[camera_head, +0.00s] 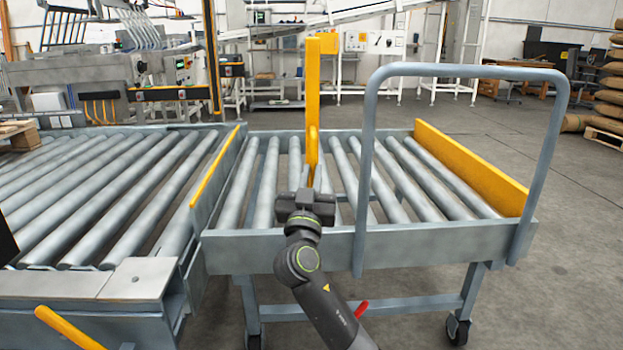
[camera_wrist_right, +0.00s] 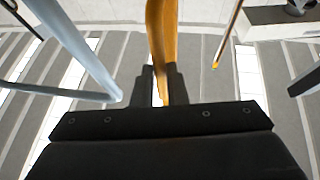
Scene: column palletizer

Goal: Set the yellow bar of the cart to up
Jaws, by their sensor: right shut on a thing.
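The cart (camera_head: 400,243) is a grey roller frame on casters in the middle of the head view. A yellow bar (camera_head: 313,90) stands upright over its rollers, with its lower part close above them. My right gripper (camera_head: 310,188) reaches in over the cart's near side rail and is shut on the lower part of this bar. In the right wrist view the yellow bar (camera_wrist_right: 161,35) runs down between the two dark fingers (camera_wrist_right: 161,88). The fingers and wrist hide the bar's lowest end. My left gripper is not in view.
A tall grey push handle (camera_head: 368,170) rises from the cart's near side, right of my right arm. A yellow end board (camera_head: 470,165) closes the cart's right end. A roller conveyor (camera_head: 110,190) adjoins on the left. Open floor (camera_head: 580,220) lies to the right.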

